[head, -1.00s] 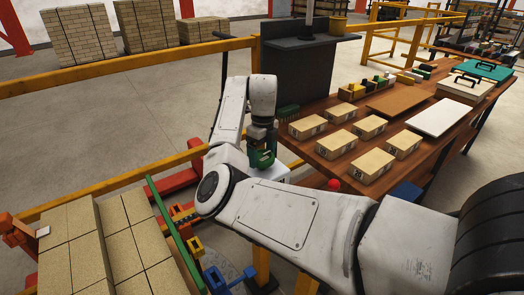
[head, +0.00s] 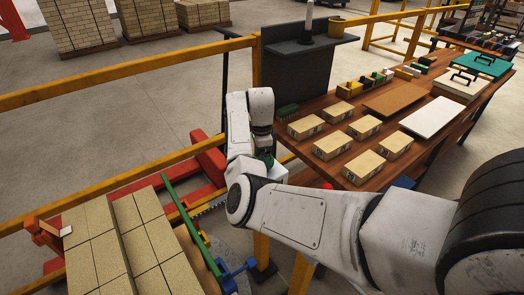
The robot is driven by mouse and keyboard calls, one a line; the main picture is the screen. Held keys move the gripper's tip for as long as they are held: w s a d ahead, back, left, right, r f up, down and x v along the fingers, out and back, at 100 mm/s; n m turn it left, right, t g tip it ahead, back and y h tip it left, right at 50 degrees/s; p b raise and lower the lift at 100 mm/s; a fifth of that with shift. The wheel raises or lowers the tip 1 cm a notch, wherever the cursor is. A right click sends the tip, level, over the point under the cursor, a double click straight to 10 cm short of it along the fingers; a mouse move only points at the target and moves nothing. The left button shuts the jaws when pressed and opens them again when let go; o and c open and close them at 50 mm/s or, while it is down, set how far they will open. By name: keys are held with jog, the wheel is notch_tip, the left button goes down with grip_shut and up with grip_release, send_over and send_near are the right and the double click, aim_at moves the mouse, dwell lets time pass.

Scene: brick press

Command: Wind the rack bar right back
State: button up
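The press stands at the lower left, with a long green bar (head: 188,222) running along the right side of the bricks. A blue handle-like part (head: 238,270) sits at the lower end of the green bar. My gripper (head: 265,158) shows only as a small green and dark patch behind my white arm links, above the press's right side. Its fingertips are hidden, so I cannot tell whether it touches anything.
Pale bricks (head: 128,240) lie in rows at the lower left. A red frame part (head: 208,160) and a yellow rail (head: 110,187) lie behind. A wooden bench (head: 300,150) with several labelled blocks stands right of my arm. Open floor lies beyond the rail.

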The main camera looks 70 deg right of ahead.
jog(key=n+p, duration=0.1)
jog(key=n, duration=0.1)
jog(key=n+p, duration=0.1)
jog(key=n, duration=0.1)
jog(key=n+p, duration=0.1)
jog(key=shift+r+n+p, duration=0.25)
jog(key=shift+n+p, duration=0.05)
jog(key=shift+n, duration=0.1)
jog(key=n+p, duration=0.3)
jog(key=n, duration=0.3)
jog(key=n+p, duration=0.2)
jog(key=n, duration=0.4)
jog(key=shift+s+f+n+h+p, duration=0.1)
jog(key=shift+n+h+p, duration=0.2)
jog(key=shift+p, duration=0.05)
jog(key=n+p, duration=0.1)
jog(key=n, duration=0.5)
jog(key=shift+p, duration=0.4)
jog(key=n+p, duration=0.1)
jog(key=n, duration=0.4)
jog(key=shift+n, duration=0.4)
jog(key=n, duration=0.6)
jog(key=shift+d+t, duration=0.1)
jog(key=shift+t, duration=0.2)
jog(key=n, duration=0.6)
jog(key=shift+n, duration=0.3)
jog(key=n, duration=0.5)
jog(key=shift+n, duration=0.4)
